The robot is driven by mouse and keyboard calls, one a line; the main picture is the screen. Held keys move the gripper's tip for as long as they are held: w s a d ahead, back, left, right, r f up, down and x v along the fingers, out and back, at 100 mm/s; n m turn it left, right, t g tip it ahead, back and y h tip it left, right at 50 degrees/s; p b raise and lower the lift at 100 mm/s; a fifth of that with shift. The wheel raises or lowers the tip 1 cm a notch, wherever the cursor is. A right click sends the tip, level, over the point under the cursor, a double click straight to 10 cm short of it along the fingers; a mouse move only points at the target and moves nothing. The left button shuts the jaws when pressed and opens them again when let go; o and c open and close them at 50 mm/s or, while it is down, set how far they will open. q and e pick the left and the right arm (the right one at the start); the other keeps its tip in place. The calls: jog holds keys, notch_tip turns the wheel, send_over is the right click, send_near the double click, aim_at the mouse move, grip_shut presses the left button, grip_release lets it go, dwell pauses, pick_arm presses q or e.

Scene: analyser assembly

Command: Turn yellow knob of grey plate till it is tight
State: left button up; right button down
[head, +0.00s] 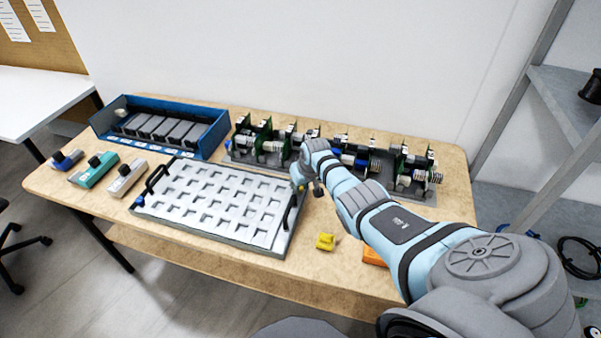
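A grey plate with rows of square pockets and black handles, perhaps the task's plate (205,231), lies flat on the wooden table. A tiny yellow spot, possibly the knob (301,188), shows beside my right gripper (309,186) near the plate's right end. The gripper points down there, and its own wrist hides much of that spot. I cannot tell whether the fingers touch anything or how far apart they are. A separate yellow block (325,241) lies on the table right of the plate. My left gripper is not in view.
A blue bin with grey modules (215,136) stands at the back left. Several small coloured devices (95,170) lie left of the plate. Green circuit-board assemblies (265,140) stand along the back. An orange object (373,257) is partly hidden by my arm.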

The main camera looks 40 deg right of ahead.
jog(key=shift+m, duration=0.4)
jog(key=c, duration=1.4)
grip_release()
jog(key=shift+r, duration=0.1)
jog(key=v, duration=1.1)
jog(key=shift+s+a+r, duration=0.2)
jog(key=shift+s+r, duration=0.05)
jog(key=shift+r, duration=0.1)
jog(key=shift+c, duration=0.6)
